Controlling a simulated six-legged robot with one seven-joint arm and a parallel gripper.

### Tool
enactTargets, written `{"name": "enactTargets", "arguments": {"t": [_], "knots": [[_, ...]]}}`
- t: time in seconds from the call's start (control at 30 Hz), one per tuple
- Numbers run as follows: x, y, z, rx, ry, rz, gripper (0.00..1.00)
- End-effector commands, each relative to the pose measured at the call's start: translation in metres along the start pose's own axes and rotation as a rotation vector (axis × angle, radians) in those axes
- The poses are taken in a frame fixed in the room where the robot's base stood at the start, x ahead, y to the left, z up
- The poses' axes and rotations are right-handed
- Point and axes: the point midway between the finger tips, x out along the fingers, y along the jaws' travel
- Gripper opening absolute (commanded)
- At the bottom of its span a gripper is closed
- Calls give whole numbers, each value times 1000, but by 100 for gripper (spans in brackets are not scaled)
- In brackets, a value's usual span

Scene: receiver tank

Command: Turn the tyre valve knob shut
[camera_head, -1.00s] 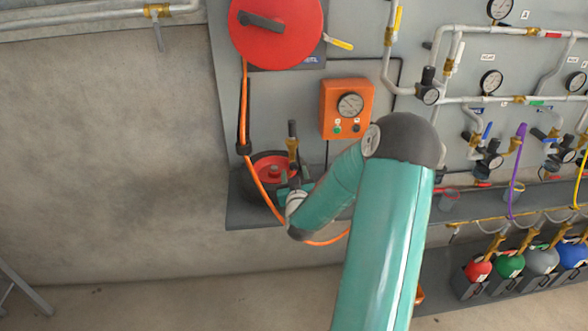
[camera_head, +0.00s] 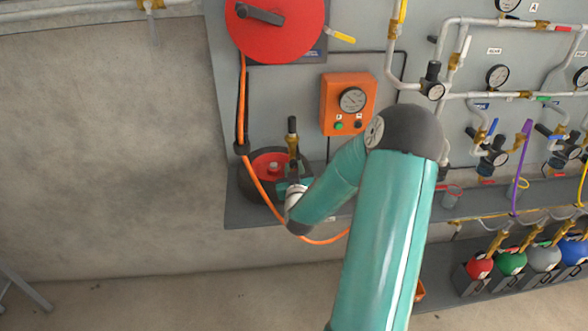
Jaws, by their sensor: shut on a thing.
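The black tyre with a red hub (camera_head: 268,163) lies on the grey shelf below the red hose reel. A brass valve with a black top (camera_head: 292,138) stands upright at the tyre's right side. My gripper (camera_head: 288,184) is at the tyre's right side, just below the brass valve. Its fingers are small and partly hidden by my own teal arm, so what lies between them is hard to make out; it appears closed at the valve knob. The knob itself is not clearly visible.
An orange box with a gauge (camera_head: 349,104) is on the wall above my arm. The red hose reel (camera_head: 280,28) hangs above, and its orange hose (camera_head: 244,105) runs down past the tyre. Pipes and gauges fill the right; bare wall (camera_head: 100,150) is at left.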

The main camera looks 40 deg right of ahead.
Motion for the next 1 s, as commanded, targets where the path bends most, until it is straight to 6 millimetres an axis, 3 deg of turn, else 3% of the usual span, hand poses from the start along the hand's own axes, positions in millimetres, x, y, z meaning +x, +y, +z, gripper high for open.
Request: {"name": "enactTargets", "arguments": {"t": [0.03,0.1,0.57,1.0], "knots": [[0,0,0,0,0,-1,15],[0,0,0,0,0,-1,4],[2,-1,-1,72,-2,-3,4],[2,-1,-1,410,-17,-6,4]]}}
